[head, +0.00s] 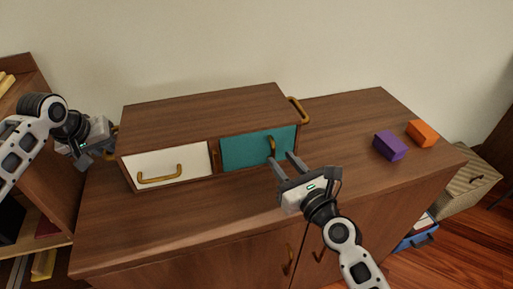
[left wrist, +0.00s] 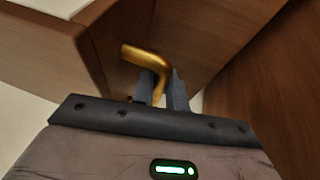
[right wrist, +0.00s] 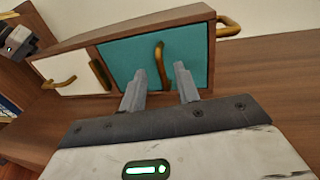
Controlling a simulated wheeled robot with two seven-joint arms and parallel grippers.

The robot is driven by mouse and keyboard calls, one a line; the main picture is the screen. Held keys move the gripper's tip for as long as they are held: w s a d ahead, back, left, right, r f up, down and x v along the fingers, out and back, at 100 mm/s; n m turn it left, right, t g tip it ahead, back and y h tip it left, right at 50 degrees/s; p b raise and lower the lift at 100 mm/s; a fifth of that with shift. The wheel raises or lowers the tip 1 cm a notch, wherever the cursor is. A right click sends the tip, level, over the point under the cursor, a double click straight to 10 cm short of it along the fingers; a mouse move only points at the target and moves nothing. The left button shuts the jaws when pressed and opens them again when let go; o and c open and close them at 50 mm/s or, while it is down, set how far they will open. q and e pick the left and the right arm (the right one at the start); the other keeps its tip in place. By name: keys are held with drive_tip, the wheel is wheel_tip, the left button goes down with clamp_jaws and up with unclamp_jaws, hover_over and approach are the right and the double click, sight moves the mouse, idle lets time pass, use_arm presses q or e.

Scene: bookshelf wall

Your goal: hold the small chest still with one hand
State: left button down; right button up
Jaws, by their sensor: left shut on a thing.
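The small chest (head: 205,104) is a brown wooden box on top of a wide cabinet. It has a white drawer (head: 150,172) on the left and a teal drawer (head: 240,150) on the right, each with a brass handle. My left gripper (head: 113,143) is at the chest's left end, shut on the brass side handle (left wrist: 148,58), seen in the left wrist view. My right gripper (head: 283,165) is open in front of the teal drawer. Its fingers are on either side of the vertical teal drawer handle (right wrist: 161,66), with nothing visibly gripped.
A purple block (head: 390,146) and an orange block (head: 422,133) lie on the right of the cabinet top (head: 340,125). Another brass handle (head: 298,110) is on the chest's right end. A bookshelf stands at the left, and a wicker box (head: 465,185) on the floor at right.

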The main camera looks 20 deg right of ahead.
drive_tip(key=shift+w+a, duration=0.15)
drive_tip(key=shift+w, duration=0.55)
drive_tip(key=shift+w+a, duration=0.1)
drive_tip(key=shift+w, duration=0.55)
clamp_jaws()
drive_tip(key=shift+s, duration=0.1)
